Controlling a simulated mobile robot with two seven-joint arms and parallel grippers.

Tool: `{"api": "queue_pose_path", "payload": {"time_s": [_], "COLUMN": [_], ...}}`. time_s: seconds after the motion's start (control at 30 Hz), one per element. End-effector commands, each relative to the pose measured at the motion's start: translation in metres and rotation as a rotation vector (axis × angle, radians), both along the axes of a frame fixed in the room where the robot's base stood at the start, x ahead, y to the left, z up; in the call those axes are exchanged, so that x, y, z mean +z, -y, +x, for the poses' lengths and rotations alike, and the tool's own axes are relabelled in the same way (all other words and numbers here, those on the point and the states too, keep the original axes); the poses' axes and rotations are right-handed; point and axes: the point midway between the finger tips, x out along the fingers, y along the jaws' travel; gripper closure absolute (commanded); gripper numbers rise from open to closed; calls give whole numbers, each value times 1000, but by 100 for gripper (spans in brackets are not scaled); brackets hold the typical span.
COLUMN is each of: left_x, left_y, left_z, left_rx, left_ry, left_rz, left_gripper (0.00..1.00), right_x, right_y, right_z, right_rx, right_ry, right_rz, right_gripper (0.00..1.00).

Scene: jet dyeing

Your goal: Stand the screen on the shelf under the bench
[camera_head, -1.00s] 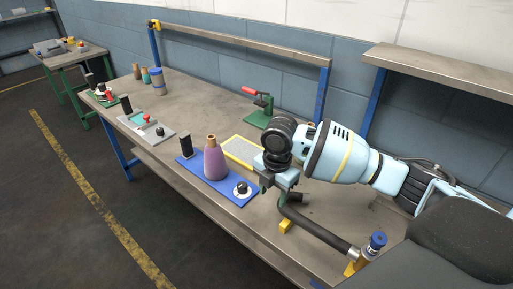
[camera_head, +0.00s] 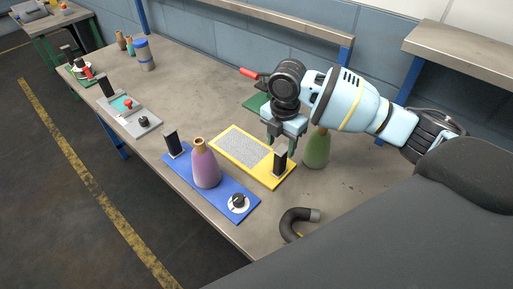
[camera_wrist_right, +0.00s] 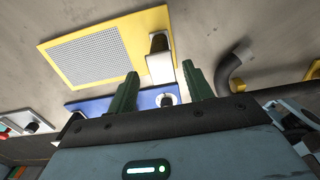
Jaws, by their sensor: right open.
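The screen (camera_head: 240,150) is a yellow frame with grey mesh and an upright black handle (camera_head: 280,162) at its right end. It lies flat on the bench top (camera_head: 195,80). The right wrist view also shows the screen (camera_wrist_right: 90,57) and its handle (camera_wrist_right: 158,42). My right gripper (camera_head: 280,144) is open and empty, fingers pointing down above the handle end. In the wrist view the handle appears beyond the gap between the fingertips (camera_wrist_right: 160,72); I see no contact. The shelf under the bench cannot be made out now. My left gripper is not in view.
A blue board (camera_head: 220,198) with a purple bottle (camera_head: 205,165) lies in front of the screen. A green bottle (camera_head: 317,148) stands close right of it, a dark bent pipe (camera_head: 297,220) nearer me. A red-handled green clamp (camera_head: 255,102) is behind.

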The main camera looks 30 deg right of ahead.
Motion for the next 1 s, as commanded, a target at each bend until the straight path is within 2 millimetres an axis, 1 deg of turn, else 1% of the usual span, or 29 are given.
{"api": "queue_pose_path", "payload": {"time_s": [0.17,0.43,0.63,0.9,1.0], "left_x": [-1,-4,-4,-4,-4], "left_y": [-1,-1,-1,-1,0], "left_z": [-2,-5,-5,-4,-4], "left_rx": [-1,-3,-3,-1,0], "left_ry": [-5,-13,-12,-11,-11], "left_rz": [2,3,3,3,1], "left_gripper": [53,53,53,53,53], "right_x": [-1,-25,-30,-66,-75], "right_y": [0,1,1,4,4], "right_z": [0,0,0,0,0], "right_rx": [0,-1,0,-1,0], "right_ry": [0,-3,-1,-3,-1], "right_rz": [0,0,0,0,0], "right_gripper": [49,49,49,49,49]}}
